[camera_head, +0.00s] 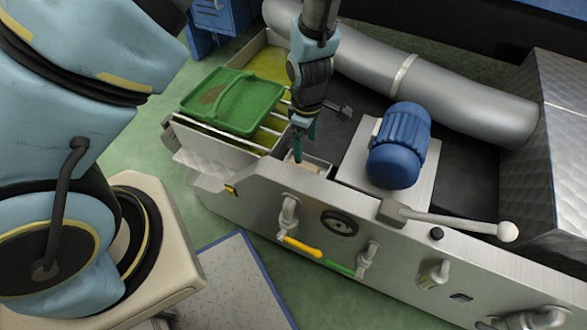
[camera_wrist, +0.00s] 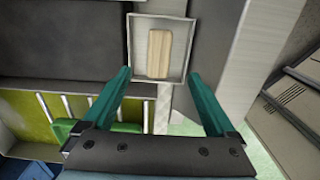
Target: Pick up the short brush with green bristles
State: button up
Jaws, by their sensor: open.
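A small pale wooden block (camera_wrist: 159,54), which looks like the back of a brush, lies in a shallow square metal box (camera_wrist: 133,50) in the wrist view. No green bristles show; its underside is hidden. In the head view a bit of the wood (camera_head: 303,167) shows in the box at the machine's near edge, partly behind the fingers. My gripper (camera_head: 300,152) points down above the box. In the wrist view my gripper (camera_wrist: 160,76) has its teal fingers spread wide and nothing between them. The fingertips appear to lie to either side of the box's near rim.
A green handled tray (camera_head: 258,87) lies on bars over a yellow-green basin at the left. A blue motor (camera_head: 399,145) stands right of the gripper, with a lever (camera_head: 450,220) in front. A thick metal pipe (camera_head: 455,92) runs behind. Valves with yellow and green handles line the front panel.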

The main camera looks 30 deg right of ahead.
aim_at(303, 167)
notch_tip(303, 167, down, 6)
jog(key=shift+d+f+b, duration=0.1)
jog(key=shift+f+b, duration=0.1)
jog(key=shift+b, duration=0.75)
jog(key=f, duration=0.1)
jog(key=f+b, duration=0.1)
jog(key=f, duration=0.2)
jog(key=shift+w+a+b, duration=0.2)
jog(key=shift+w+b, duration=0.05)
jog(key=shift+b, duration=0.1)
jog(key=shift+f, duration=0.6)
jog(key=shift+c, duration=0.2)
grip_shut()
